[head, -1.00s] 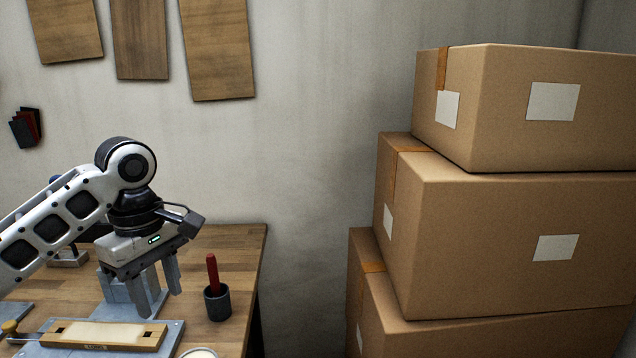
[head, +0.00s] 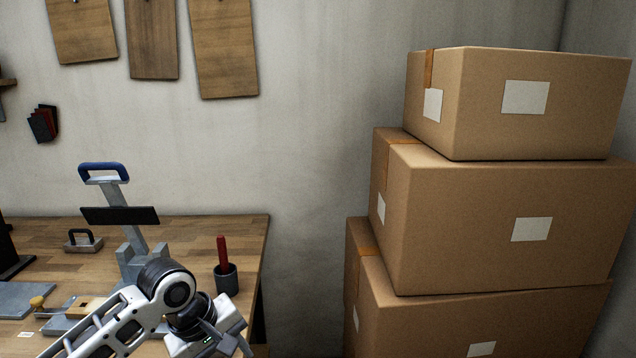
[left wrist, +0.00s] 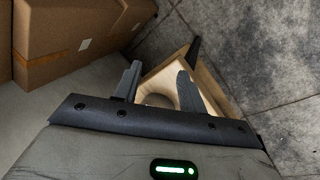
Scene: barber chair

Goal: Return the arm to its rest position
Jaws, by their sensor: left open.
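My left arm (head: 165,300) comes in from the lower left of the head view and is bent low in front of the bench. My left gripper (head: 235,348) is at the bottom edge there, partly cut off. In the left wrist view my left gripper (left wrist: 158,75) is open, with nothing held between its fingers. A light wooden item (left wrist: 165,78) with a round part shows beyond the fingers. I cannot tell exactly what it is. My right gripper is not in view.
The wooden bench (head: 200,232) holds a blue-handled press (head: 115,205), a dark cup (head: 226,280) with a red-handled tool (head: 222,252), and a wooden fixture (head: 85,305) partly behind my arm. Stacked cardboard boxes (head: 470,225) stand right. Grey floor (left wrist: 250,45) shows in the wrist view.

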